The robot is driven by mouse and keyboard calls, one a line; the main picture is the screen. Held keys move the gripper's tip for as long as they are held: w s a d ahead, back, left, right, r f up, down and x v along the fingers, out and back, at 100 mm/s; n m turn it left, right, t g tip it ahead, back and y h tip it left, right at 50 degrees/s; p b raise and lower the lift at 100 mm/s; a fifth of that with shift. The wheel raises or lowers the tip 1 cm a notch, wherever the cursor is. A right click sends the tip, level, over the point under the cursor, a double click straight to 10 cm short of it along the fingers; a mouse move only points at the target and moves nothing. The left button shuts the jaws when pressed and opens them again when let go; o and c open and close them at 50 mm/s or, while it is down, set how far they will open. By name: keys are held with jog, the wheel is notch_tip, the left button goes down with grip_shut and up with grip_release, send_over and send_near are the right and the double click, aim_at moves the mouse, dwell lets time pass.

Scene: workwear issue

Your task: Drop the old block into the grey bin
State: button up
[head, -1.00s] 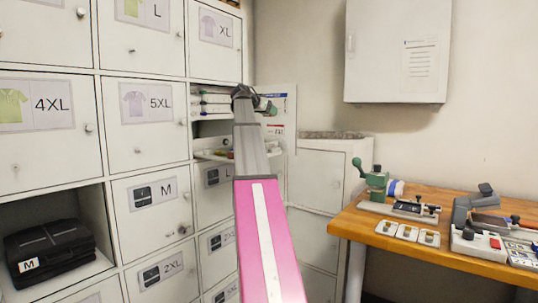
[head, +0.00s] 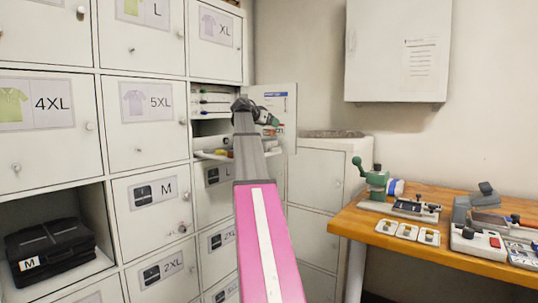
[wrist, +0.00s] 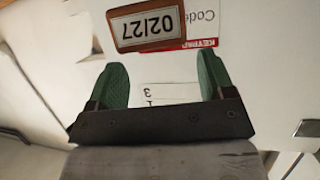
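A brown block with a pale face reading 02/27, upside down in the picture, shows in the wrist view (wrist: 152,25). It lies beyond my fingertips, in front of or against a white sheet; I cannot tell whether it touches it. My gripper (wrist: 162,82) has two green fingers spread wide with nothing between them. In the head view my gripper (head: 268,118) is at the end of my arm, in front of the open locker door; the block is too small to make out for certain there. I cannot make out a grey bin in either view.
The open locker door (head: 290,118) carries a printed sheet. A small tray (head: 214,155) juts out of the open locker. A low white cabinet (head: 318,178) and a wooden bench (head: 375,240) with tools stand to the right.

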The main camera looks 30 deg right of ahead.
jog(key=shift+a, duration=0.1)
jog(key=v, duration=1)
jog(key=shift+a, duration=0.3)
jog(key=shift+r, duration=0.1)
